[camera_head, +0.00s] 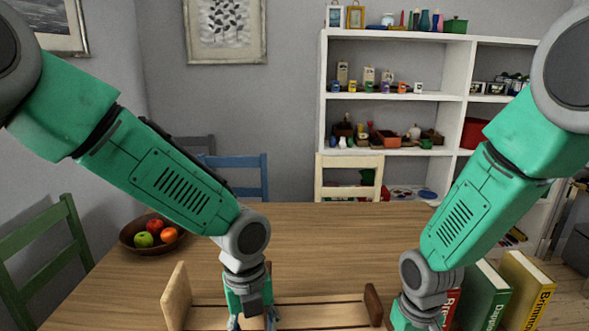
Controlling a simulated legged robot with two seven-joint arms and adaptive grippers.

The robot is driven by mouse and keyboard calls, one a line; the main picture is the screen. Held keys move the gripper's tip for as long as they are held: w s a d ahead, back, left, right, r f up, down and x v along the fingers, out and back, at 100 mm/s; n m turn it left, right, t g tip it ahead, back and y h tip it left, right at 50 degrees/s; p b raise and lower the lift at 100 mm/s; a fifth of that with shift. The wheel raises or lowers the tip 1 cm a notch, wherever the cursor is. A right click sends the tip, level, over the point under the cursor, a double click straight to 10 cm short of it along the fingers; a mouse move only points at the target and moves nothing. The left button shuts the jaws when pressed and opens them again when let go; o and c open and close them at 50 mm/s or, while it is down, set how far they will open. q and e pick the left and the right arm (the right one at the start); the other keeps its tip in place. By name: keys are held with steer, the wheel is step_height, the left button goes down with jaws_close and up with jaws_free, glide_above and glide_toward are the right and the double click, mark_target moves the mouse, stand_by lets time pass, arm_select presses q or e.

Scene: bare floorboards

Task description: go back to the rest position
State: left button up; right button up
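My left arm reaches down from the left to my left gripper (252,321) at the bottom edge of the view. It is over the wooden rack (320,312), near the rack's left end. Its finger bases stand apart, but the tips are cut off by the frame, so I cannot tell whether it is open or shut. My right arm comes down from the right, between the rack's right end and the books. Its gripper is below the frame.
The wooden table (330,235) is clear behind the rack. A fruit bowl (128,240) stands at the left. Upright books (490,295) stand close to my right wrist. Chairs, including a green chair (75,235), surround the table. A white shelf (325,110) stands behind.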

arm_select(q)
steer(key=s+a+f+n+h+b, duration=0.1)
steer(key=s+a+f+n, duration=0.3)
steer(key=s+f+n, duration=0.45)
steer(key=s+a+f+n+h, duration=0.1)
steer(key=s+a+f+n, duration=0.3)
steer(key=s+f+n, duration=0.45)
steer(key=s+a+f+n+y, duration=0.1)
steer(key=s+a+f+n, duration=0.1)
steer(key=s+a+n, duration=0.2)
steer(key=s+a+f+n+t+y+b, duration=0.1)
steer(key=s+a+f+n, duration=0.2)
steer(key=a+n, duration=0.6)
steer(key=shift+s+a+n+y, duration=0.2)
steer(key=shift+s+n+y, duration=0.2)
steer(key=shift+s+n, duration=0.6)
arm_select(e)
steer(key=s+d+f, duration=0.3)
steer(key=s+f, duration=0.4)
steer(key=s, duration=0.6)
steer(key=s+d+f, duration=0.4)
steer(key=s+f, duration=0.4)
steer(key=s, duration=0.5)
steer(key=shift+d+f+t, duration=0.15)
steer(key=shift+f+t, duration=0.05)
steer(key=shift+t, duration=0.1)
